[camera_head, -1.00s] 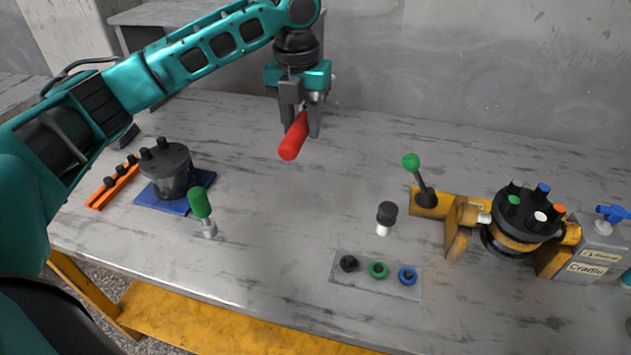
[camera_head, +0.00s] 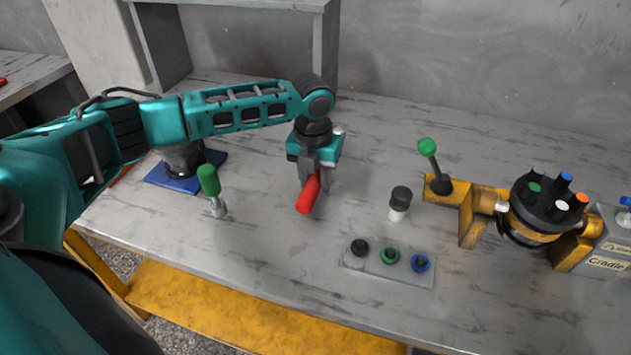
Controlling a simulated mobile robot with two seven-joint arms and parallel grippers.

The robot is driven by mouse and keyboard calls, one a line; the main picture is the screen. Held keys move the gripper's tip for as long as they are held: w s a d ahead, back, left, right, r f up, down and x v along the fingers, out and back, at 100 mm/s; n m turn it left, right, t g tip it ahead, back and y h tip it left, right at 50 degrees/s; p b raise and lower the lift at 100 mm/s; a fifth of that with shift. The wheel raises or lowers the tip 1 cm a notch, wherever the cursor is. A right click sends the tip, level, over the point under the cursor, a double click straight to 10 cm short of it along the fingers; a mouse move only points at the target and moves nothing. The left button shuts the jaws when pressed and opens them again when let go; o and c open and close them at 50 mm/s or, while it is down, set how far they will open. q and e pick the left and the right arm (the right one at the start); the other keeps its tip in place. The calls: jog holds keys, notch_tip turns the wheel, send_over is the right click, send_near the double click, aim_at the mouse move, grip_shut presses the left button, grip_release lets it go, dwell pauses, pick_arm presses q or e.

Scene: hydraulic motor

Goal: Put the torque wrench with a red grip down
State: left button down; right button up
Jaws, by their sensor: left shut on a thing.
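The torque wrench with a red grip (camera_head: 308,197) is in my left gripper (camera_head: 315,178), near the middle of the workbench (camera_head: 270,240). The fingers are shut around the red grip, which points down toward the front edge. The grip is low over the bench; I cannot tell whether it touches the top. The rest of the wrench is mostly hidden behind the gripper. My right gripper is not in view.
A black-capped white piece (camera_head: 399,203) and a grey plate with rings (camera_head: 410,275) are to the right. The yellow cradle (camera_head: 468,225) holds a black motor part (camera_head: 530,225).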

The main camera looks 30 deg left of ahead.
pick_arm(q)
jog(key=shift+f, duration=0.4)
jog(key=c, duration=0.7)
grip_release()
jog(key=shift+f, duration=0.15)
notch_tip(320, 180, up, 12)
jog(key=p, duration=0.1)
jog(key=shift+s, duration=0.3)
